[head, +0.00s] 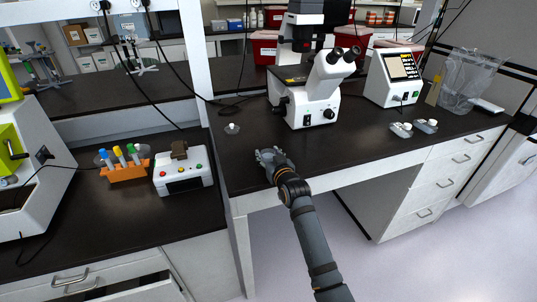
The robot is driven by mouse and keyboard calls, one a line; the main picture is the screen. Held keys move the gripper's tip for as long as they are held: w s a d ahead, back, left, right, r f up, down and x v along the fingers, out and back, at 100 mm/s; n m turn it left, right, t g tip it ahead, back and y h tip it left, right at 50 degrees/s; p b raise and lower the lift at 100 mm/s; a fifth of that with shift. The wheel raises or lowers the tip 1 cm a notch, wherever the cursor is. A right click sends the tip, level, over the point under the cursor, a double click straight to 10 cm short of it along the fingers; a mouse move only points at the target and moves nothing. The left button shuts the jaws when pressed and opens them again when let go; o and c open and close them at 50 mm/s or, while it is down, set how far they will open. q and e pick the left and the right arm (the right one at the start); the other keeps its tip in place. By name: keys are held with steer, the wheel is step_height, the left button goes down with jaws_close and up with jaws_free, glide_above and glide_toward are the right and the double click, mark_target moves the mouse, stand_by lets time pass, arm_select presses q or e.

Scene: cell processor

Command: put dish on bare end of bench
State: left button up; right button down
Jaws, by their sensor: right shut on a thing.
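My right gripper (268,156) is over the front edge of the black bench (340,155), left of and in front of the microscope. It is shut on a small pale, clear-looking thing that seems to be the dish; the fingers and the small size hide most of it. I cannot tell whether the dish touches the bench top. The bench top around my right gripper is bare. My left gripper is not in view.
A white microscope (318,95) stands behind my gripper, with a small pale knob-like item (232,128) to its left. A white device with a screen (393,77) and small items (402,129) are at right. An orange tube rack (125,171) and a button box (183,175) stand on the left bench.

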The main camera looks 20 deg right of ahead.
steer(key=shift+f, duration=0.1)
steer(key=c, duration=0.6)
jaws_free()
steer(key=shift+s, duration=0.15)
steer(key=s+r, duration=0.2)
steer(key=s, duration=0.9)
steer(key=shift+s+d, duration=0.2)
steer(key=shift+s, duration=0.1)
